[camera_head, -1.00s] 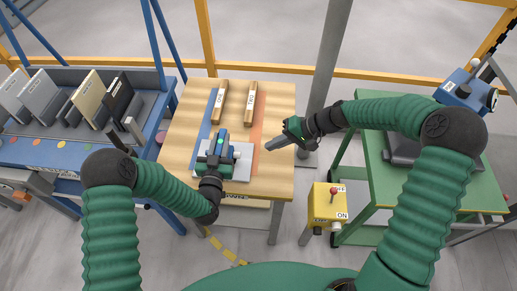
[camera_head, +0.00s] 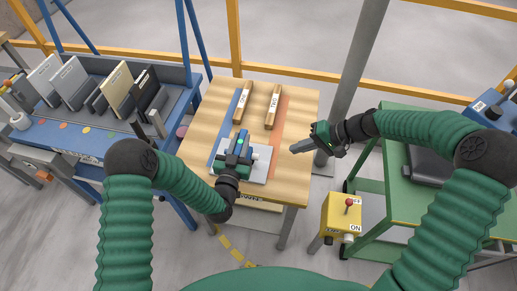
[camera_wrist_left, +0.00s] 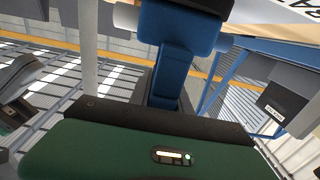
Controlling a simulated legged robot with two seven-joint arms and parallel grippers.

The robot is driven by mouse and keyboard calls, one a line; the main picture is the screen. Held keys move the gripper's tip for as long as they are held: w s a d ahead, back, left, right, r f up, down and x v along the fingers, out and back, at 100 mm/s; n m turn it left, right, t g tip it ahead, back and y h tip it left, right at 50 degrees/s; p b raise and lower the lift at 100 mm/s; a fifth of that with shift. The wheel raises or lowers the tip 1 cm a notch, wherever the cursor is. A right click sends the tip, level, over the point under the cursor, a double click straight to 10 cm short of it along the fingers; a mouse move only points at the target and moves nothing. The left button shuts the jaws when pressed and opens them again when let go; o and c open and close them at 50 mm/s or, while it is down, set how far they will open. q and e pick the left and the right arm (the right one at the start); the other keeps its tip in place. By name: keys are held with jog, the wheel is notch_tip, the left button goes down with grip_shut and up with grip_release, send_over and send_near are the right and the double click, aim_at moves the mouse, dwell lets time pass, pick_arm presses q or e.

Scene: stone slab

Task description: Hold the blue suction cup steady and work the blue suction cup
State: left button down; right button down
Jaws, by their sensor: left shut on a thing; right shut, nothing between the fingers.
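The blue suction cup (camera_head: 247,153) stands on a pale grey slab (camera_head: 262,171) on the wooden table (camera_head: 293,183). My left gripper (camera_head: 240,147) is over the slab and shut on the blue suction cup. In the left wrist view the blue suction cup (camera_wrist_left: 172,62) fills the upper middle, right beyond the gripper's dark front edge. Its contact with the slab is hidden. My right gripper (camera_head: 300,148) is shut and empty, above the table's right edge, to the right of the slab and apart from it.
Two labelled wooden bars (camera_head: 272,106) lie at the table's back. A blue rack (camera_head: 95,152) with upright slabs stands left. A yellow switch box (camera_head: 341,214) and a green cart (camera_head: 407,195) stand right. A grey post (camera_head: 352,75) rises behind the table.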

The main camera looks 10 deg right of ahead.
pick_arm(q)
jog(key=c, duration=1.1)
grip_release()
jog(key=v, duration=1.2)
